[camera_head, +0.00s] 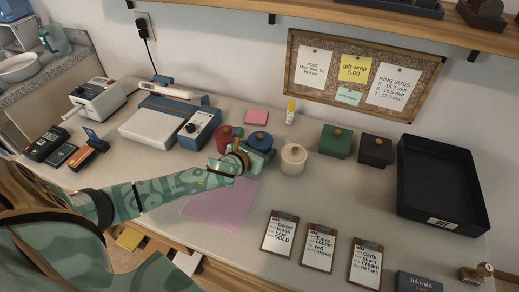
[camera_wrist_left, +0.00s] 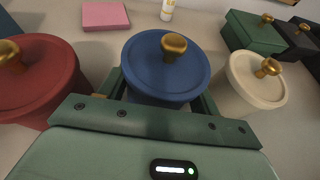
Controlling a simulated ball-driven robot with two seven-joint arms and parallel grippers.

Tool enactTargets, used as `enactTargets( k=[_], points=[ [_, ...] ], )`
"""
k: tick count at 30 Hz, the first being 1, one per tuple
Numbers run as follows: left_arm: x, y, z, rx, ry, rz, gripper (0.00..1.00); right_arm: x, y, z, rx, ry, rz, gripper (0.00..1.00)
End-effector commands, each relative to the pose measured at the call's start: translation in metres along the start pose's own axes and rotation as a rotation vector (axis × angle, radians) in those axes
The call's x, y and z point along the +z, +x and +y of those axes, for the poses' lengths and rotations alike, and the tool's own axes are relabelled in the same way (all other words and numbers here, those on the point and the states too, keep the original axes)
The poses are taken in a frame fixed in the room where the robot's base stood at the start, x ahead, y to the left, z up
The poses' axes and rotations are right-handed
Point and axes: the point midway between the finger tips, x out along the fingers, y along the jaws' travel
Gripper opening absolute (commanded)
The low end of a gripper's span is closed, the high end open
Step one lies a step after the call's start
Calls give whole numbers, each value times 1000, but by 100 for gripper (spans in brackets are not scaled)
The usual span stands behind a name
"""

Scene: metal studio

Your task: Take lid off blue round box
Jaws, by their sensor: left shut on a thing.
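The blue round box (camera_head: 259,141) stands on the bench between a red round box and a cream round box, its lid with a gold knob on top. In the left wrist view the blue lid (camera_wrist_left: 165,64) sits on the box, and its gold knob (camera_wrist_left: 174,44) is free. My left gripper (camera_head: 247,158) reaches in from the left and is shut on the blue round box, with a finger at each side just below the lid. The lower part of the box is hidden by the gripper. My right gripper is not in view.
The red round box (camera_wrist_left: 39,76) is close on the left and the cream round box (camera_wrist_left: 256,82) close on the right. Green (camera_head: 336,141) and black (camera_head: 375,150) square boxes stand further right, then a black tray (camera_head: 404,190). A pink mat (camera_head: 222,206) lies in front.

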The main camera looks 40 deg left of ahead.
Motion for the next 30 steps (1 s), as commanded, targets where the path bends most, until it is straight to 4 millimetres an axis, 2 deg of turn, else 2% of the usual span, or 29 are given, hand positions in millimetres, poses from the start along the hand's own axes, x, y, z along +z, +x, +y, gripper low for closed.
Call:
enactTargets(
  k=[4,11,15,21,25,30],
  points=[
    [32,-12,1,1,1,-9,41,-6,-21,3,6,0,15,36],
    [65,-79,-6,-1,2,-6,41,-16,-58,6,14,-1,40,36],
    [62,-120,-12,-1,0,0,41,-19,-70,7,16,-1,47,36],
    [61,-160,-17,0,-1,-2,41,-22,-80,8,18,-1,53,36],
    [60,-172,-18,0,-1,-2,41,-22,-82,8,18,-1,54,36],
    [60,-175,-18,2,-1,-3,41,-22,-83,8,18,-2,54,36]
  ],
)
